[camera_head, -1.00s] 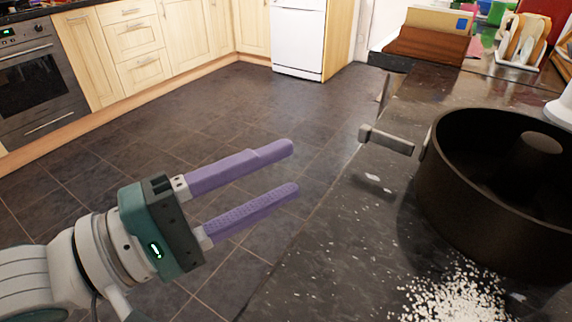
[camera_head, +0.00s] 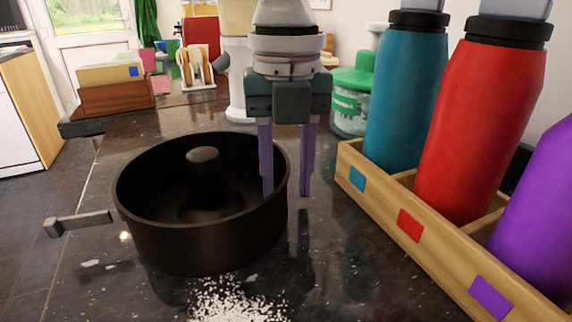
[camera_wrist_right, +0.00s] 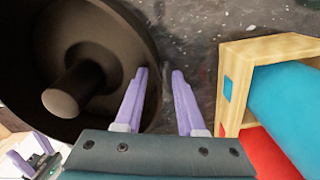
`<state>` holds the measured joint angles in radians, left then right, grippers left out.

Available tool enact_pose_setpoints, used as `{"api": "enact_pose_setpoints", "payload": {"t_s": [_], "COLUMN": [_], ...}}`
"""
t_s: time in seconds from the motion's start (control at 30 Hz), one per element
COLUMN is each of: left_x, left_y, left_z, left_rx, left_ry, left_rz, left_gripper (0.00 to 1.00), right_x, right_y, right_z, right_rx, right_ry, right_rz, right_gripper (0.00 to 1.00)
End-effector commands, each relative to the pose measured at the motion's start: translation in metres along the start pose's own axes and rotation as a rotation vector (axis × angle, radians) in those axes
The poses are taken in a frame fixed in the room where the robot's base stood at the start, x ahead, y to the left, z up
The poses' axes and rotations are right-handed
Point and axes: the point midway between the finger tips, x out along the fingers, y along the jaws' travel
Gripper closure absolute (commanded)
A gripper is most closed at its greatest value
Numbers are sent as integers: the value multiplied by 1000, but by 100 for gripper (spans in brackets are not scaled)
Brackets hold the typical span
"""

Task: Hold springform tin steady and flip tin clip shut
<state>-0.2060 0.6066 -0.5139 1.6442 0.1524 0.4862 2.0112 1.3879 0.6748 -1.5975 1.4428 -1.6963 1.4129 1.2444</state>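The dark round springform tin (camera_head: 200,235) with a central tube stands on the granite worktop; it also fills the upper left of the right wrist view (camera_wrist_right: 105,25). Its grey clip (camera_head: 78,222) sticks out to the left, away from the wall. My right gripper (camera_head: 287,192) points down at the tin's right side, open. One finger appears inside the rim and one outside, with the wall between; I cannot tell whether they touch it. My left gripper (camera_wrist_right: 27,150) shows only in the right wrist view, at the lower left, with its fingers apart.
A wooden crate (camera_head: 408,226) with blue (camera_head: 405,95), red (camera_head: 470,130) and purple (camera_head: 545,220) bottles stands close on the right. White grains (camera_head: 235,302) lie in front of the tin. A green-lidded jar (camera_head: 350,105) and a toast rack (camera_head: 195,72) stand behind.

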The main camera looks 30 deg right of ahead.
Motion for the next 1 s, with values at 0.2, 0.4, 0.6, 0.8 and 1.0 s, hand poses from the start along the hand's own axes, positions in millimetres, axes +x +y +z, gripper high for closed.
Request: {"api": "enact_pose_setpoints", "payload": {"t_s": [0.2, 0.4, 0.6, 0.8, 1.0], "left_x": [0, 0, 0, 0, 0], "left_y": [0, 0, 0, 0, 0], "left_z": [0, 0, 0, 0, 0], "left_rx": [0, 0, 0, 0, 0], "left_ry": [0, 0, 0, 0, 0], "left_rz": [0, 0, 0, 0, 0], "left_gripper": [50, 50, 50, 50, 50], "right_x": [0, 0, 0, 0, 0], "right_y": [0, 0, 0, 0, 0], "right_z": [0, 0, 0, 0, 0], "right_rx": [0, 1, 1, 1, 1], "right_ry": [1, 1, 1, 1, 1], "right_rz": [0, 0, 0, 0, 0], "right_gripper": [79, 100, 100, 100, 100]}}
